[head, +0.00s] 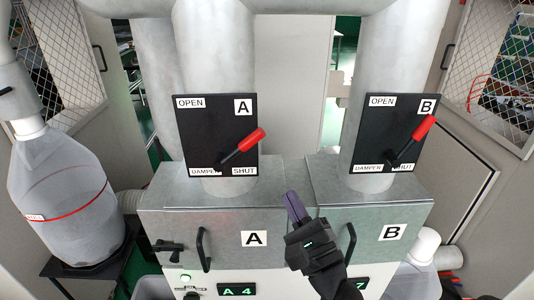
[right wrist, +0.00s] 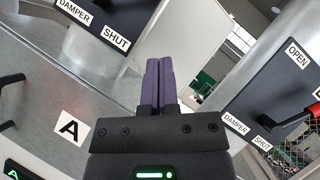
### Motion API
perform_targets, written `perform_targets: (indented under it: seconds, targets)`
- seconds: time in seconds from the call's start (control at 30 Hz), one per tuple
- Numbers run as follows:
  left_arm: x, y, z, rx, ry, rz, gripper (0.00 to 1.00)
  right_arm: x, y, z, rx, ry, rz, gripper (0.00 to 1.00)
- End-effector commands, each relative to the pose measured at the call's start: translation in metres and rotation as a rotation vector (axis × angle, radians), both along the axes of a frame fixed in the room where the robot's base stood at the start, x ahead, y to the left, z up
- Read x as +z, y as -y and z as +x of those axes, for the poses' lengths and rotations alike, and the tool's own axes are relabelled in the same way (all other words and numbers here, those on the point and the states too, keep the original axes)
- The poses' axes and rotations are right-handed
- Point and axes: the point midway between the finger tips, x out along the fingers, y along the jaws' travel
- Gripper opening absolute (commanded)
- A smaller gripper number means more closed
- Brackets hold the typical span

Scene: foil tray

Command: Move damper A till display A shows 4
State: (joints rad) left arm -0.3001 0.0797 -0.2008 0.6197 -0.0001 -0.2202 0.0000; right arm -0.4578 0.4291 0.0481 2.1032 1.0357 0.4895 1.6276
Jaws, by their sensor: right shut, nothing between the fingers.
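Damper A is a red-handled lever (head: 248,141) on the black plate marked A (head: 205,120), on the left grey pipe. The lever points up and to the right, between OPEN and SHUT. Display A (head: 237,290) on the cabinet's white lower front reads "A 4" in green. My right gripper (head: 293,207) is in front of the cabinet, between boxes A and B, below and to the right of the lever and apart from it. Its purple fingers (right wrist: 158,80) are together and empty in the right wrist view. My left gripper is in neither view.
Damper B's red lever (head: 423,128) stands on the right pipe's plate; it shows partly in the right wrist view (right wrist: 312,112). Display B (head: 361,283) is mostly hidden by my right arm, with a 7 visible. Door handles (head: 203,249) stick out in front. A clear collection bag (head: 62,190) stands left.

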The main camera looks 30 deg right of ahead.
Motion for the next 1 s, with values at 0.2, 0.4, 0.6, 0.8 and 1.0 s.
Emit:
perform_targets:
  seconds: [0.2, 0.4, 0.6, 0.8, 1.0]
  targets:
    - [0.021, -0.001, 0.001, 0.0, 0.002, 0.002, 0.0, 0.026, 0.006, 0.044, -0.002, 0.004, -0.001, 0.0]
    - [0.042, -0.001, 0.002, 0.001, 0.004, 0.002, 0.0, 0.049, -0.003, 0.067, 0.0, 0.002, 0.001, 0.0]
    - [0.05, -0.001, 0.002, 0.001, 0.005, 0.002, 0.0, 0.057, -0.01, 0.075, -0.001, 0.0, -0.002, 0.0]
    - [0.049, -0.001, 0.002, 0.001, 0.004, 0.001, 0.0, 0.056, -0.011, 0.076, -0.001, -0.001, -0.003, 0.0]
    - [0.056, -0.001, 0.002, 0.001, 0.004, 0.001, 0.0, 0.061, -0.012, 0.077, -0.001, -0.009, -0.017, 0.0]
